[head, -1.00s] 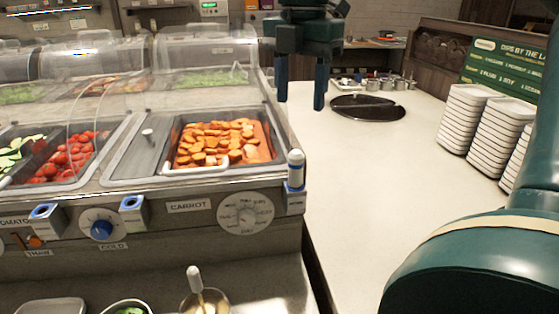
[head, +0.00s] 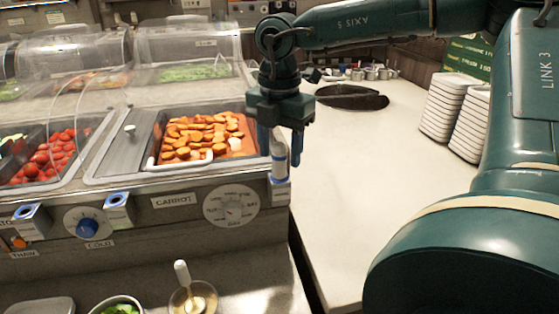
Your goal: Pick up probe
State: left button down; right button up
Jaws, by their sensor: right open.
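The probe (head: 280,158) is a white upright stick with a blue band. It stands in a small holder (head: 279,192) with a blue rim at the front right corner of the food counter, right of the carrot pan. My right gripper (head: 281,143) is open and points down over the probe. One finger shows on each side of the probe's upper part. The probe's top is partly hidden by the gripper, and I cannot tell whether the fingers touch it. My left gripper is not in view.
The carrot pan (head: 156,164) lies just left of the gripper, with a round dial (head: 231,206) below it. Empty blue-rimmed holders (head: 118,200) line the counter front. Stacked white dishes (head: 452,105) stand on the right worktop (head: 345,165), which has clear room.

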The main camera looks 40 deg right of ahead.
jog(key=c, duration=1.1)
jog(key=shift+r, duration=0.1)
notch_tip(320, 180, up, 10)
jog(key=shift+f, duration=0.1)
